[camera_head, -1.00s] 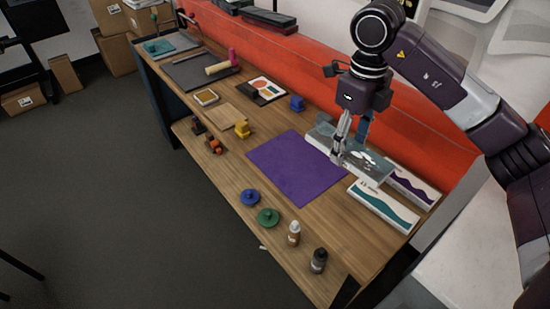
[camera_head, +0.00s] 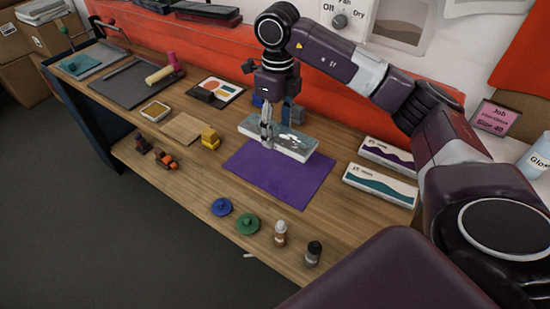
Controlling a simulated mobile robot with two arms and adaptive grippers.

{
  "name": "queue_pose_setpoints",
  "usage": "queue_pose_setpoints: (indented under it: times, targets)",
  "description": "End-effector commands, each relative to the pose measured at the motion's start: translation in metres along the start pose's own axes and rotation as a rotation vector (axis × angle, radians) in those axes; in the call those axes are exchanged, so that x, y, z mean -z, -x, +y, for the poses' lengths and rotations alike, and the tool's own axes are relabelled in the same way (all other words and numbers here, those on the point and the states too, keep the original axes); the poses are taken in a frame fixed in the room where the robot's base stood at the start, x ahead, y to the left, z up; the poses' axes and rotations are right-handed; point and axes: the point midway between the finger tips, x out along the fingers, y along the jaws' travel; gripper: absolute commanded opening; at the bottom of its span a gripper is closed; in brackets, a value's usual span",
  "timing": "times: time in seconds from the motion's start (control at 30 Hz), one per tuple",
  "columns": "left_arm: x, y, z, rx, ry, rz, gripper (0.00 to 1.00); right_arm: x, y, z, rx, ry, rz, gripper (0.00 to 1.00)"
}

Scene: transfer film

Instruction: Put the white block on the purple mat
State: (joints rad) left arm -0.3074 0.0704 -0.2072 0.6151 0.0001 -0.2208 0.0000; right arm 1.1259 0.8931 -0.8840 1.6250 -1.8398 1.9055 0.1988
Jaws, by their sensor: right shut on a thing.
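The white block (camera_head: 296,146) is a flat slab with a grey-green patterned top. It is at the far edge of the purple mat (camera_head: 275,178), overlapping it in the picture. I cannot tell whether it touches the mat or hangs just above it. My right gripper (camera_head: 267,138) points down and is shut on the block near its front left side. The fingers hide a little of the block. The near part of the mat is bare. My left gripper is not in view.
Two white boxes with wavy prints, one teal (camera_head: 380,186) and one purple (camera_head: 388,156), lie right of the mat.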

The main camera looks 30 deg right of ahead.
Motion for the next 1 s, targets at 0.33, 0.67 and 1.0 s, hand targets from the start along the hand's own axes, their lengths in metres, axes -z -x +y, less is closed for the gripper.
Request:
queue_pose_setpoints:
  times: [0.33,0.67,1.0]
  targets:
    - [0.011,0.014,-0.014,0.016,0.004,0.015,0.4,0.0,-0.065,0.0,0.0,-0.001,0.0,0.23]
    - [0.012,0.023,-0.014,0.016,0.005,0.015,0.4,0.0,-0.105,0.0,0.0,0.0,0.001,0.23]
    - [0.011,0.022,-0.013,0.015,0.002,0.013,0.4,-0.001,-0.113,0.0,0.001,0.0,-0.002,0.23]
